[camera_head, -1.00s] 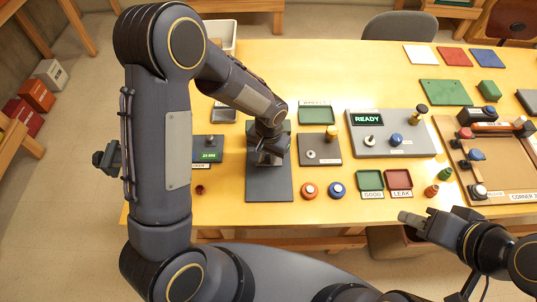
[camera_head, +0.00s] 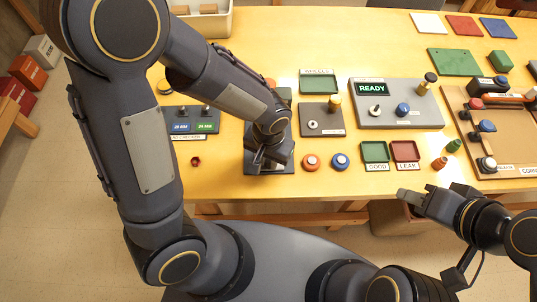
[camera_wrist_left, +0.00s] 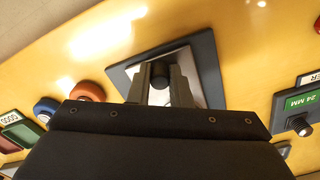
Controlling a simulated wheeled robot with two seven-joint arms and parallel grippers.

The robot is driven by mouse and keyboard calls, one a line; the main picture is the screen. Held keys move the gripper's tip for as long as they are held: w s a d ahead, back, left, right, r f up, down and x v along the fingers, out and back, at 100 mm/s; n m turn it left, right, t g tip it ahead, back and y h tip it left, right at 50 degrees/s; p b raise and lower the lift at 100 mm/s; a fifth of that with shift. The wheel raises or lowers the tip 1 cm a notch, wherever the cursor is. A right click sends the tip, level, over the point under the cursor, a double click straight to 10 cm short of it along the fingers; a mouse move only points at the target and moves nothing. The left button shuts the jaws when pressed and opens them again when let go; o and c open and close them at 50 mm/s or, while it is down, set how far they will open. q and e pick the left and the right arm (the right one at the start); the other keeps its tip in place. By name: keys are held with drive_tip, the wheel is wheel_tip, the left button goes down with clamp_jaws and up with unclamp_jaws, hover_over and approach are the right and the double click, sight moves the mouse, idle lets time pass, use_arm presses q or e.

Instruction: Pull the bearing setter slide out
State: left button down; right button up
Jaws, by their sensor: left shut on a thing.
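The bearing setter's dark base plate (camera_head: 288,168) lies on the table near its front edge. In the left wrist view the dark plate (camera_wrist_left: 208,65) carries a light grey flat part (camera_wrist_left: 192,62), partly hidden by the fingers. My left gripper (camera_head: 264,160) is over the setter's front part. In the left wrist view the gripper (camera_wrist_left: 160,82) is shut on a dark knob (camera_wrist_left: 159,72), taken as the slide's handle, with a finger on either side. My arm hides much of the setter's back. My right gripper (camera_head: 408,194) hangs in front of the table, away from the setter.
Orange (camera_head: 311,162) and blue (camera_head: 340,161) rings lie right of the setter. A grey plate (camera_head: 322,130) with a brass knob stands behind them. A checker with lit displays (camera_head: 192,126) is at left, with a small red nut (camera_head: 195,161) in front.

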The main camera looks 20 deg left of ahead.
use_arm(q)
drive_tip(key=c, duration=1.3)
unclamp_jaws()
drive_tip(key=shift+s, duration=0.2)
drive_tip(key=shift+r, duration=0.1)
wheel_tip(320, 180, up, 8)
drive_tip(key=shift+d+f, duration=0.1)
drive_tip(key=shift+f, duration=0.05)
drive_tip(key=s+a+r+n+t+h, duration=0.1)
drive_tip(key=s+a+r+t, duration=0.1)
drive_tip(key=s+a+r, duration=0.1)
drive_tip(key=s+a+r+n+t+h, duration=0.1)
drive_tip(key=s+a+r, duration=0.2)
drive_tip(key=a, duration=0.1)
drive_tip(key=s+a+r+n+t+h, duration=0.1)
drive_tip(key=s+a+r+t, duration=0.1)
drive_tip(key=s+a+r, duration=0.1)
drive_tip(key=shift+s+a+r+n+t+h, duration=0.15)
drive_tip(key=shift+a+n+t+h, duration=0.2)
drive_tip(key=shift+a, duration=0.3)
